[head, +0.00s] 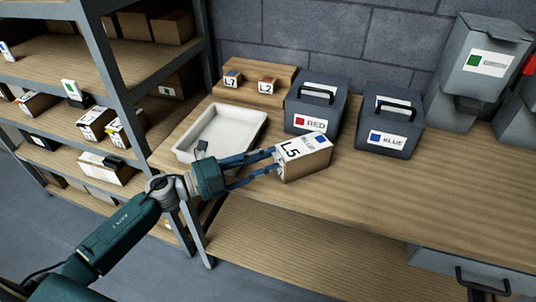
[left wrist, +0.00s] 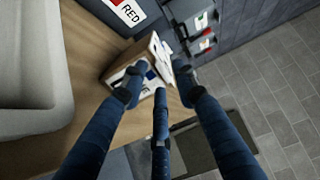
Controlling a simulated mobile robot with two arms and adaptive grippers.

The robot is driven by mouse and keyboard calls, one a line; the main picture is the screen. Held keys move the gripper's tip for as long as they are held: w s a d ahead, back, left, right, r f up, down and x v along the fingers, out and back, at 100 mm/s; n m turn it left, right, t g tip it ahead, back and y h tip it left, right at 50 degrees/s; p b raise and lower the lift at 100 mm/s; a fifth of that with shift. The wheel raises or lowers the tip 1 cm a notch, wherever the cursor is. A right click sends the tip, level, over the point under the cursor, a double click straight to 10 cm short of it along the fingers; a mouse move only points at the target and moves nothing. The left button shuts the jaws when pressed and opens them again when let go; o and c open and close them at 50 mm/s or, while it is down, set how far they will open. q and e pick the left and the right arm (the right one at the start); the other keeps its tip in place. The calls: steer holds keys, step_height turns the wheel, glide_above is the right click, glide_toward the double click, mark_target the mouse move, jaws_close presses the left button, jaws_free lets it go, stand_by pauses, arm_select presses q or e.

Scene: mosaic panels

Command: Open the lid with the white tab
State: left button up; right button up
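A grey bin (head: 479,76) with a sloping lid stands at the back right, with a green-marked white label on its front. A red tab (head: 529,65) shows at the right edge, cut off. I cannot make out a white tab on a lid. My left gripper (head: 275,161) has its fingers spread at the left side of a cardboard box (head: 309,162) labelled L5 and BLUE. In the left wrist view the fingertips (left wrist: 158,82) are apart, close to the box (left wrist: 116,76); contact is unclear. My right gripper is not in view.
A white tray (head: 221,134) lies left on the wooden bench (head: 420,190). Dark handled boxes marked RED (head: 315,104) and BLUE (head: 388,140) stand behind the L5 box. Shelving (head: 110,80) is left. The bench's right front is clear.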

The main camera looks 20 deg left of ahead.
arm_select(q)
steer(key=shift+w+d, duration=0.3)
steer(key=shift+c, duration=0.2)
jaws_close()
